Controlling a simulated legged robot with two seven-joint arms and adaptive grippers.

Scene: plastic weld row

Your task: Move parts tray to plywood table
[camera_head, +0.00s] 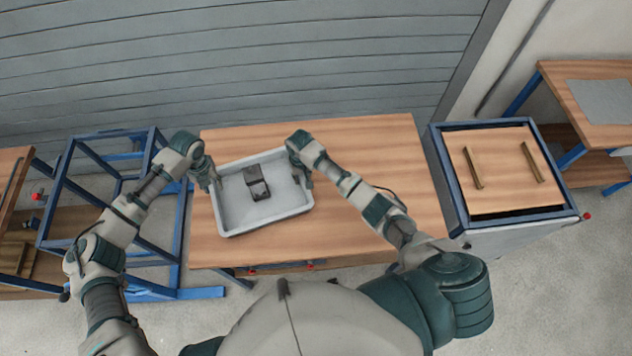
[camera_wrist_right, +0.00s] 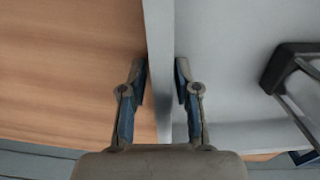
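The parts tray (camera_head: 262,224) is light grey and shallow, with a dark block-shaped part (camera_head: 257,183) inside. In the head view it is over the left part of the wood-topped table (camera_head: 370,150); I cannot tell whether it rests there or is slightly raised. My left gripper (camera_head: 215,183) is at the tray's left wall, its fingers too small to read. My right gripper (camera_head: 306,180) is at the tray's right wall. In the right wrist view the fingers (camera_wrist_right: 161,80) lie close against both sides of the wall (camera_wrist_right: 159,30), shut on it.
A blue open frame stand (camera_head: 100,200) is left of the table, with another wooden bench (camera_head: 12,185) beyond. To the right are a blue-edged cabinet with a wooden top (camera_head: 505,165) and a wooden table with a grey sheet (camera_head: 560,85). The table's right half is clear.

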